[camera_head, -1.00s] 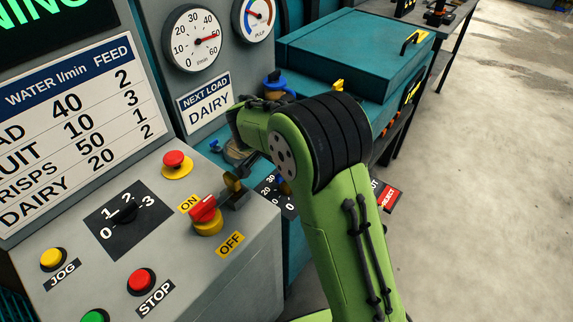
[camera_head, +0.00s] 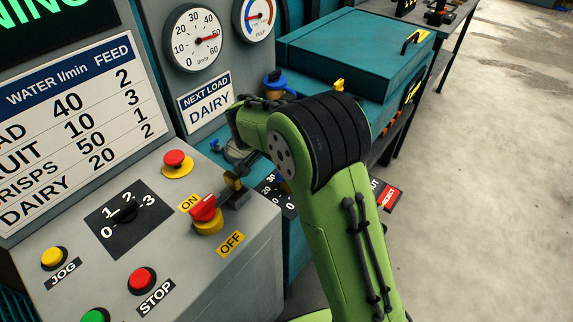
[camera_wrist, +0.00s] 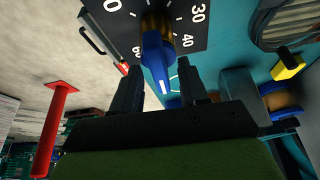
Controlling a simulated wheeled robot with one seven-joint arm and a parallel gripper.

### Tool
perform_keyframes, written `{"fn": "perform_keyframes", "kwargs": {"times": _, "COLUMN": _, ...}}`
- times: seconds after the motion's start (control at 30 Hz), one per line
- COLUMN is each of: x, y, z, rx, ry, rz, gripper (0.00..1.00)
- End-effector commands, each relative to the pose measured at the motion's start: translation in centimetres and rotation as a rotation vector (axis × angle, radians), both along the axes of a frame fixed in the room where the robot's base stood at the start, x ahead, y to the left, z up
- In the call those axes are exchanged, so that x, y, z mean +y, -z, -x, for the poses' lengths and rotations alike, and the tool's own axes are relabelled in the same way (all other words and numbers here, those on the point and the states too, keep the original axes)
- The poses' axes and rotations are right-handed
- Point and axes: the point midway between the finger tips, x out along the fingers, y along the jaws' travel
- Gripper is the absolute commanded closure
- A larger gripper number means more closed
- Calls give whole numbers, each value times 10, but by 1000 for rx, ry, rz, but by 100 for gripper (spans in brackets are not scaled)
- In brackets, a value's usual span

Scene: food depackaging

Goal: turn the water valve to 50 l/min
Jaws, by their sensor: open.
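The water valve's blue handle (camera_wrist: 153,45) shows in the wrist view on a black dial plate (camera_wrist: 113,18) with white numbers. My gripper (camera_wrist: 160,67) is open, with its two dark fingers apart on either side of the handle's near end. I cannot tell whether either finger touches it. In the head view my arm hides most of the valve, and only part of its dial plate (camera_head: 270,190) shows. The round l/min gauge (camera_head: 192,55) has its red needle at about 50.
A console with a red-handled ON/OFF switch (camera_head: 204,208), a STOP button (camera_head: 141,281) and a 0–3 selector (camera_head: 127,211) stands left of my arm. A teal box (camera_head: 350,55) is behind it. Open floor (camera_head: 480,200) lies to the right.

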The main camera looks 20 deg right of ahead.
Motion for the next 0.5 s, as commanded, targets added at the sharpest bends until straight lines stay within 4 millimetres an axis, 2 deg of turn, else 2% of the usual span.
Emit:
{"fn": "perform_keyframes", "kwargs": {"times": 0.13, "x": 1, "y": -25, "z": -1, "rx": -6, "ry": 0, "rz": -1, "gripper": 56}}
{"fn": "perform_keyframes", "kwargs": {"times": 0.33, "x": 1, "y": -75, "z": -1, "rx": -5, "ry": 0, "rz": -1, "gripper": 56}}
{"fn": "perform_keyframes", "kwargs": {"times": 0.5, "x": 0, "y": -98, "z": -1, "rx": -2, "ry": 0, "rz": 0, "gripper": 56}}
